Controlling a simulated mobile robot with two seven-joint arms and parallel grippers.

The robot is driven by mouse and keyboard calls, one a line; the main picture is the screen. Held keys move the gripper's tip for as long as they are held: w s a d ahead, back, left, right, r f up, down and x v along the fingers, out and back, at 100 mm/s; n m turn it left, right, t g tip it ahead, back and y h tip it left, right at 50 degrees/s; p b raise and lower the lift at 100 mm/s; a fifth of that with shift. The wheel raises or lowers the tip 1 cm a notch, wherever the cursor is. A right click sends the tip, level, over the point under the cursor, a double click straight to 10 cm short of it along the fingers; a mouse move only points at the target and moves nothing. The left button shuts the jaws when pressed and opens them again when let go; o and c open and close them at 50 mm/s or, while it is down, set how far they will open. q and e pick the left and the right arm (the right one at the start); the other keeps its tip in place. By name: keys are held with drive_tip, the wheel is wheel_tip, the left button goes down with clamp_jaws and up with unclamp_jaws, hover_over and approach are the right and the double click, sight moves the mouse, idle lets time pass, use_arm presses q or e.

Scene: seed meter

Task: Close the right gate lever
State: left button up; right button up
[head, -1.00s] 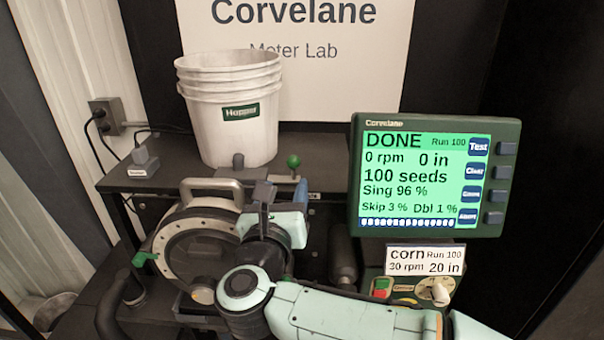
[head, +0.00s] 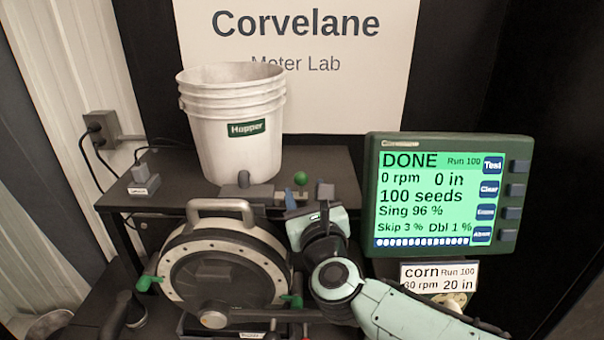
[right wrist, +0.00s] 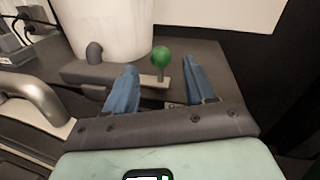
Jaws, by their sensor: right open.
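The right gate lever is a short upright lever with a green ball knob (head: 300,178), at the shelf's front edge, right of the white hopper bucket (head: 236,145). My right gripper (head: 306,204) is open just in front of and below the knob. In the right wrist view the knob (right wrist: 161,57) stands beyond the two blue fingers (right wrist: 161,88), in line with the gap between them. The knob looks untouched; its exact distance from the fingertips is hard to tell. My left gripper is not in view.
The round seed meter (head: 222,270) with its grey handle (head: 221,206) stands below the shelf, left of my right arm. The monitor (head: 445,192) reads DONE and stands close on the right. A small switch box (head: 143,181) sits on the shelf's left.

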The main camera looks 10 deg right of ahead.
sight(302, 182)
drive_tip(key=w+p, duration=0.1)
drive_tip(key=w, duration=0.5)
drive_tip(key=shift+w, duration=0.2)
drive_tip(key=shift+c, duration=0.4)
